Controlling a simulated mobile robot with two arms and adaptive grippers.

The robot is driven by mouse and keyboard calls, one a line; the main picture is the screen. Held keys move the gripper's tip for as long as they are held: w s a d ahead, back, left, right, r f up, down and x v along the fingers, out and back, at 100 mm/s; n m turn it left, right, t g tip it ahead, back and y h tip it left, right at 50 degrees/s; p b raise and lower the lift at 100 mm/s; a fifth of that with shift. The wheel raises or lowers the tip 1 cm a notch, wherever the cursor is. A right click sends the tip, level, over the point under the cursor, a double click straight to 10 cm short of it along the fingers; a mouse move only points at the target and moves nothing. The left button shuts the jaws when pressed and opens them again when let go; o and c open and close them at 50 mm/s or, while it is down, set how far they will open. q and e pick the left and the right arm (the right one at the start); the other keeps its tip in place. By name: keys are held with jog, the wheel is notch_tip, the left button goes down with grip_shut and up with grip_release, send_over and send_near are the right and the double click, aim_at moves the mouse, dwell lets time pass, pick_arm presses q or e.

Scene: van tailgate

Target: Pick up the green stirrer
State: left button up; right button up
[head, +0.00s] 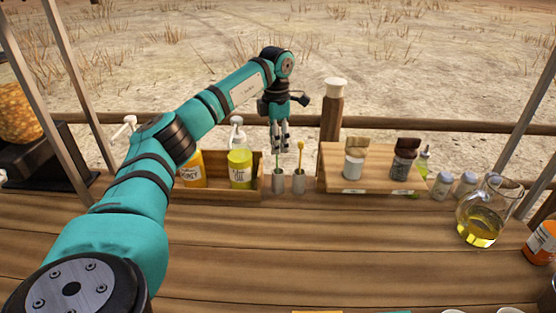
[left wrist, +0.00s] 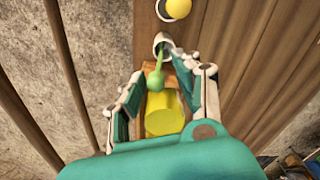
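The green stirrer (left wrist: 156,82), with a round ball head, stands in a small metal cup (left wrist: 162,42). In the head view the cup (head: 278,182) stands at the back of the counter, and the stirrer's thin stem (head: 277,162) shows above it. My left gripper (head: 281,149) points down above this cup. In the left wrist view its fingers (left wrist: 162,68) are open, one on each side of the green ball, with gaps to it. A yellow stirrer (head: 301,147) stands in a second cup (head: 299,183) just to the right. My right gripper is not in view.
A wooden box (head: 225,195) with honey and a yellow oil bottle (head: 240,168) is close on the left. A wooden rack (head: 340,181) with jars is on the right, then a glass jug (head: 480,225). The counter's middle (head: 300,245) is clear.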

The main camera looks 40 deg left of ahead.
aim_at(277, 165)
pick_arm(q)
jog(key=shift+s+d+f+p, duration=0.1)
jog(key=shift+f+p, duration=0.1)
jog(key=shift+f, duration=0.85)
jog(key=shift+w+d+f+p, duration=0.1)
jog(key=shift+d+f+p, duration=0.05)
jog(key=shift+f, duration=0.85)
jog(key=shift+s+d+f+p, duration=0.1)
jog(key=shift+f+p, duration=0.1)
jog(key=shift+f, duration=0.85)
grip_shut()
